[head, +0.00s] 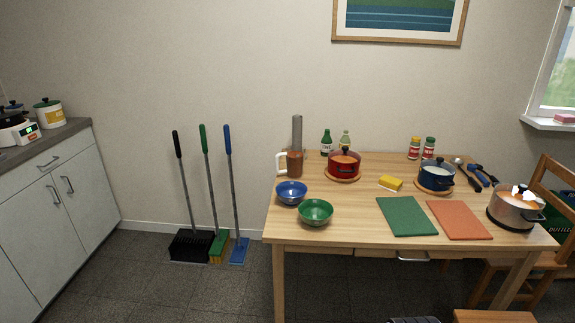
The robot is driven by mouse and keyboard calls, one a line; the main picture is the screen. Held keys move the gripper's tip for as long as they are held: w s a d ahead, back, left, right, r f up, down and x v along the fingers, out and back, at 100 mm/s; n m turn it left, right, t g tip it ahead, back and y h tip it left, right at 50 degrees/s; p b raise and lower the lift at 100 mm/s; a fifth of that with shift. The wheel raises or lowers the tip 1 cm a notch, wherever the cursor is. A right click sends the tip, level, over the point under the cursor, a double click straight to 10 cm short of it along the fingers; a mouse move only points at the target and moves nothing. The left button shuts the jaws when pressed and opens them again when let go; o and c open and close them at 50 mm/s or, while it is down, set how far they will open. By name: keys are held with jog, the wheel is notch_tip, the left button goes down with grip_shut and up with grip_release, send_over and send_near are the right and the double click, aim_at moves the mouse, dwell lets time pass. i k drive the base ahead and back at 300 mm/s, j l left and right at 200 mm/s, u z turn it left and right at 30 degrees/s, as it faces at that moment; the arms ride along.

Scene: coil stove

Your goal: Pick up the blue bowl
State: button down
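The blue bowl (291,193) stands upright on the wooden table (345,228), near its left edge. It looks empty. A green bowl (315,212) stands close to it, nearer to me and to the right; I cannot tell whether their rims touch. I do not make out my gripper in the head view.
Behind the blue bowl stands a brown jug with a pale handle (294,165). A red pot (344,163) is behind to the right. Green (406,216) and orange (460,220) boards lie farther right. Brooms (207,195) lean left of the table; the floor between cabinet and brooms is clear.

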aim_at(291, 193)
jog(key=i+j+z, duration=0.15)
jog(key=i+j, duration=0.7)
jog(key=i+j+z, duration=0.1)
jog(key=i+j, duration=0.7)
jog(key=j, duration=0.15)
